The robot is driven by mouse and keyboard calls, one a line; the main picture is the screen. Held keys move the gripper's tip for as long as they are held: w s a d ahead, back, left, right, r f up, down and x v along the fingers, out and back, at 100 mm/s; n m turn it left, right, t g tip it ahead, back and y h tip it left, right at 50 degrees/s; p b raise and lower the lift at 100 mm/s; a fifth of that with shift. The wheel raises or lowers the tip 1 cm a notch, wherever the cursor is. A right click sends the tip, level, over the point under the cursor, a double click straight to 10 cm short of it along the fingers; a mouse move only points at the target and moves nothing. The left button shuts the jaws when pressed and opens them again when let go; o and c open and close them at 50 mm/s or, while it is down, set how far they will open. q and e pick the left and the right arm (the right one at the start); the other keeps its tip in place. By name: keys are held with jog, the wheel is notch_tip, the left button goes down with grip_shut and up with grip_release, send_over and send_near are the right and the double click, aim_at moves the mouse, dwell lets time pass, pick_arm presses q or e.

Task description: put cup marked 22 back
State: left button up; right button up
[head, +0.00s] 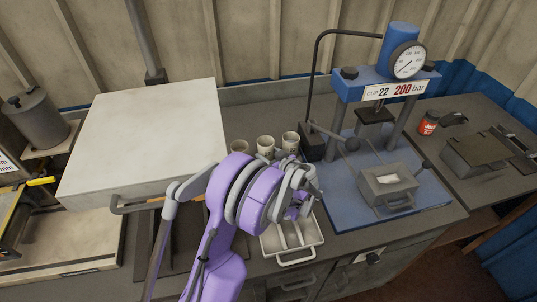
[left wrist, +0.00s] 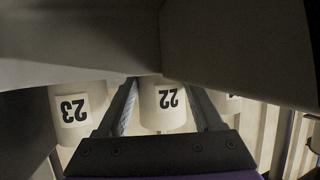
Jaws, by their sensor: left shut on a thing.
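The cup marked 22 (left wrist: 164,118) is a pale cup with a white label, seen upside down in the left wrist view. The fingers of my left gripper (left wrist: 163,92) lie on either side of it and are shut on it. A cup marked 23 (left wrist: 72,112) stands to its left there, and part of another cup (left wrist: 229,103) shows to its right. In the head view several pale cups, a middle one (head: 265,146) among them, stand in a row behind my purple left arm. That arm hides my left fingertips; I cannot read the cups' numbers there. My right gripper is out of view.
A blue press (head: 349,90) with a gauge and a sign reading 22 and 200 bar stands right of the cups. A pale box-like slab (head: 150,125) is to their left. A divided white tray (head: 292,248) sits in front. A red can (head: 428,123) is far right.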

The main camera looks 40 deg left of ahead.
pick_arm(q)
jog(key=o, duration=1.5)
